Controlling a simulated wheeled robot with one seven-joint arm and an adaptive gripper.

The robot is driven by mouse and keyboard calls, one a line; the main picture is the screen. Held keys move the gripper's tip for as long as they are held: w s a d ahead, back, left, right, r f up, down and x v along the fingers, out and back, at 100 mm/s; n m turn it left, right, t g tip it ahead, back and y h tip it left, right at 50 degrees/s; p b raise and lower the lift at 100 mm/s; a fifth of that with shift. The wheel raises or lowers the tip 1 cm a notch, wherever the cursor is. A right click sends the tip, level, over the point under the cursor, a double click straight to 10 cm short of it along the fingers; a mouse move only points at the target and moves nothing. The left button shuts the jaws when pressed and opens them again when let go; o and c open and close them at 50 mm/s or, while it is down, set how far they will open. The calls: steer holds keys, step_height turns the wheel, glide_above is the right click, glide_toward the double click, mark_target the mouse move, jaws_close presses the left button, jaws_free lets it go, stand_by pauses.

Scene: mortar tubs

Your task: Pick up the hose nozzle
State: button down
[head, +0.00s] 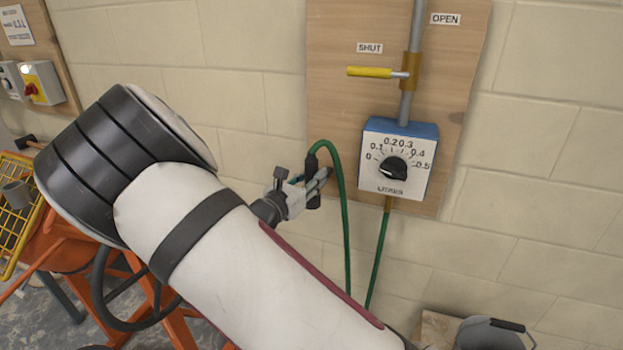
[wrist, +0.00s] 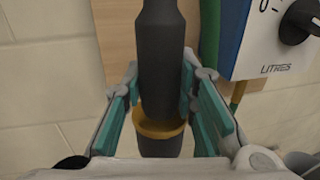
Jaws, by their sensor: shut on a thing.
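The hose nozzle (head: 313,178) is dark grey and upright in the head view, with a green hose (head: 342,210) looping up from its top and down to the right. In the wrist view the nozzle (wrist: 163,60) stands between the teal finger pads, with a yellow-brown ring (wrist: 160,123) low on it. My gripper (head: 308,186) is shut on the nozzle, in front of the wooden board. My arm hides part of the view below and left of the gripper.
A blue and white dosing box (head: 399,160) with a black dial is on the wooden board (head: 340,100), right of the nozzle. A yellow-handled valve (head: 372,72) is above, its handle pointing at the SHUT label. An orange mixer (head: 80,245) stands left; a grey bucket (head: 487,335) is at lower right.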

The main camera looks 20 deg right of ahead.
mark_target(308, 168)
steer(key=shift+r, duration=0.5)
steer(key=r, duration=0.2)
steer(key=shift+s+a+r, duration=0.35)
steer(key=s+d+r+v, duration=0.1)
steer(key=v, duration=1.4)
steer(key=shift+s+r+p, duration=0.15)
steer(key=shift+s+p, duration=0.05)
steer(key=shift+p, duration=0.25)
steer(key=shift+d, duration=0.15)
